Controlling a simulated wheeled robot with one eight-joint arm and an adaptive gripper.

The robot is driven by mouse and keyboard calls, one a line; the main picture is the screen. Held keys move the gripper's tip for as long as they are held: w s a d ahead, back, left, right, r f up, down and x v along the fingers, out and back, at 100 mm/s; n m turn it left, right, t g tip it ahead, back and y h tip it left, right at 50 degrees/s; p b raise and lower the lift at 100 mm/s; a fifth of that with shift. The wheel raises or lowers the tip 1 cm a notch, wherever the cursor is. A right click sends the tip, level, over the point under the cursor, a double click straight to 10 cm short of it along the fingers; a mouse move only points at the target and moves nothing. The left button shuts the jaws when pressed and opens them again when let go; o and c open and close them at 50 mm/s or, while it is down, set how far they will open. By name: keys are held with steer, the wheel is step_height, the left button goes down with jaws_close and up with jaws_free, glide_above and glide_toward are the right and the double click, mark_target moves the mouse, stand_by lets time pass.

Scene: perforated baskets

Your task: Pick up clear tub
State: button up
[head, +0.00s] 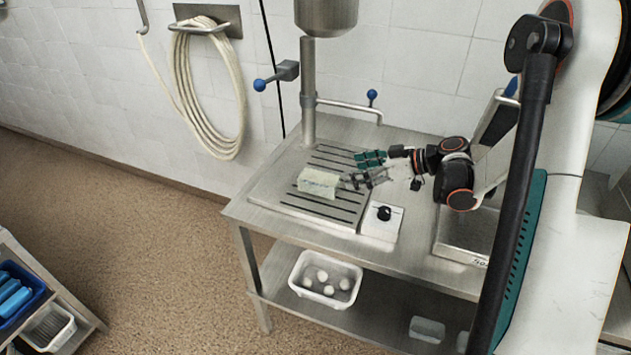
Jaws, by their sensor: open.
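A pale, see-through tub (318,183) with a faint yellow-green tint lies on the slotted steel drain plate (277,206) of the table. It looks like the clear tub. My gripper (354,169) is just to its right, a little above the plate. Its fingers are spread and point left toward the tub's right end. Nothing shows between them. I cannot tell from this view whether a finger touches the tub. A second translucent tub (427,329) sits on the lower shelf and is partly in shadow.
A white basket (297,275) with several round pale items stands on the lower shelf (385,325). A small white box with a black knob (383,213) sits right of the plate. The plate's left part is clear.

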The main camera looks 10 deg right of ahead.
steer(key=shift+w+d+f+n+y, duration=0.15)
steer(key=shift+d+f+n, duration=0.1)
steer(key=shift+d+f, duration=0.25)
steer(key=shift+w+d+f+n+y, duration=0.15)
steer(key=shift+d+f+n, duration=0.15)
steer(key=shift+f, duration=0.25)
steer(key=b, duration=0.2)
glide_toward(320, 176)
steer(key=x, duration=0.4)
steer(key=shift+w+a+f, duration=0.1)
steer(key=shift+w+f, duration=0.15)
steer(key=shift+f, duration=0.25)
steer(key=b+x, duration=0.2)
steer(key=x, duration=0.3)
steer(key=shift+s+a+r, duration=0.1)
steer(key=shift+s+r, duration=0.05)
steer(key=shift+w+a, duration=0.3)
steer(key=shift+c, duration=0.6)
steer(key=c, duration=1.3)
steer(key=shift+r, duration=0.1)
